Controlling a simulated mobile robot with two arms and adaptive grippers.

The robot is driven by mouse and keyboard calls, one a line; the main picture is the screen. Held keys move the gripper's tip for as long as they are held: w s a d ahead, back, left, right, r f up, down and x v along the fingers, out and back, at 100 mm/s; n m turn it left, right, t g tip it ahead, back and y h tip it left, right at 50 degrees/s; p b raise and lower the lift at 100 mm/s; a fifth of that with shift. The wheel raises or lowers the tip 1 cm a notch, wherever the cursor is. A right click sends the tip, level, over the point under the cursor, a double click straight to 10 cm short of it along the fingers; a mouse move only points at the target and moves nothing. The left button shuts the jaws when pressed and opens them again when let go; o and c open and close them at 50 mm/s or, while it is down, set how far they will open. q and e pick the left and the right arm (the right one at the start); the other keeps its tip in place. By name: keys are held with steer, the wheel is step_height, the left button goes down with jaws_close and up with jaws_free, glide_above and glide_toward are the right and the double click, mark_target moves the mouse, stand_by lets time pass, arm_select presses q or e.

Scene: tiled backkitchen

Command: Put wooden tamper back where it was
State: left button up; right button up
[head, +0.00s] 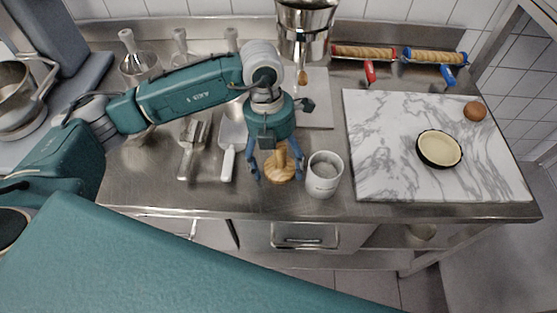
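The wooden tamper (284,170) stands upright on the steel counter near its front edge, left of a white cup. My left gripper (279,173) reaches down over it from above, with its blue fingers on either side. The fingers are spread, and a gap shows between the left finger and the wood. The tamper's top is partly hidden by the gripper. My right gripper is not in view.
The white cup (323,174) stands close to the right finger. A marble board (390,145) holds a tart shell in a dark tin (439,149) and a brown egg-like ball (475,111). A white-handled scoop (228,160) lies left of the gripper. Two rolling pins (364,53) (435,57) lie behind.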

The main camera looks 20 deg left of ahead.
mark_target(273, 160)
arm_select(q)
steer(key=shift+r, duration=0.1)
steer(key=shift+r+p, duration=0.2)
steer(key=shift+p, duration=0.1)
steer(key=shift+w+r+b, duration=0.1)
steer(key=shift+r+b, duration=0.15)
steer(key=shift+b, duration=0.1)
step_height(273, 160, up, 11)
steer(key=a+b, duration=0.1)
steer(key=b, duration=0.1)
steer(key=shift+w+a+b, duration=0.2)
steer(key=shift+a+b, duration=0.1)
steer(key=shift+b, duration=0.1)
